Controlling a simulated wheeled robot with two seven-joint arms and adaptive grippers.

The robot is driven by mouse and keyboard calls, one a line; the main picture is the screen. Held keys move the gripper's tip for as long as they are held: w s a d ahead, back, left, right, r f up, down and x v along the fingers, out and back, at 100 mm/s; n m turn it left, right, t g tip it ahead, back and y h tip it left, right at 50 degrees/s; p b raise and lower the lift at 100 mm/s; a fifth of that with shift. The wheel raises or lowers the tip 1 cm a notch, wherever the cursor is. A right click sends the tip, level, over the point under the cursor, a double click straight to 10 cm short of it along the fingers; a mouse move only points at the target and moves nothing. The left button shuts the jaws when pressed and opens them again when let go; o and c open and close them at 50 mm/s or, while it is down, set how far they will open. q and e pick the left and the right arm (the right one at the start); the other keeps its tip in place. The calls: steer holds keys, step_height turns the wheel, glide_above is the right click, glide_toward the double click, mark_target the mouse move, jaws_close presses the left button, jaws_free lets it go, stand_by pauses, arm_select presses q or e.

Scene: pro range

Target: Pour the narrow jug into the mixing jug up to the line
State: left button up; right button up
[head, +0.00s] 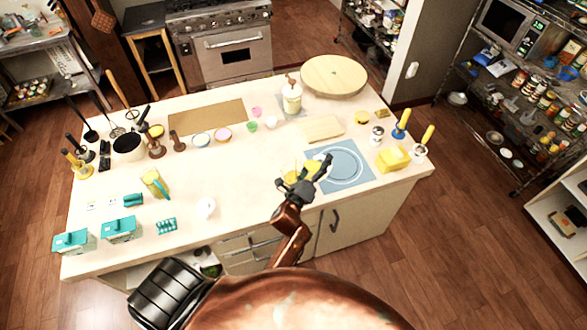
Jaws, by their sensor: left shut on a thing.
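My left gripper (316,170) is over the front edge of the counter, at the left side of the blue mat (367,174) with a white ring. It is shut on a yellow thing (292,177), mostly hidden behind the fingers. I cannot tell whether this is the narrow jug, or if it is tilted. A yellow jug with a teal handle (152,182) stands at the left of the counter, well apart from the gripper. I cannot tell which vessel is the mixing jug, and no fill line can be made out. My right gripper is not in view.
A small white vessel (205,207) and teal boxes (121,229) are at the front left. A white pump bottle (292,97), a round board (333,75) and a pale board (320,129) lie behind. A yellow block (393,159) is at right. The counter's middle is clear.

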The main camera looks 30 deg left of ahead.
arm_select(q)
steer(key=f+m+b, duration=0.1)
steer(key=b, duration=0.1)
steer(key=d+f+m+b, duration=0.1)
steer(key=shift+f+m+b, duration=0.25)
steer(key=shift+m+b, duration=0.05)
steer(key=shift+b, duration=0.1)
steer(key=shift+d+r, duration=0.1)
steer(key=shift+r, duration=0.2)
steer(key=shift+d+f+m+b, duration=0.35)
steer(key=shift+f+m, duration=0.05)
steer(key=shift+m, duration=0.1)
steer(key=d+f+m+b, duration=0.3)
steer(key=d+m+b, duration=0.1)
steer(key=m, duration=0.2)
steer(key=shift+w+d+f+m+b, duration=0.2)
steer(key=shift+d+f+m+b, duration=0.1)
steer(key=shift+d+f, duration=0.1)
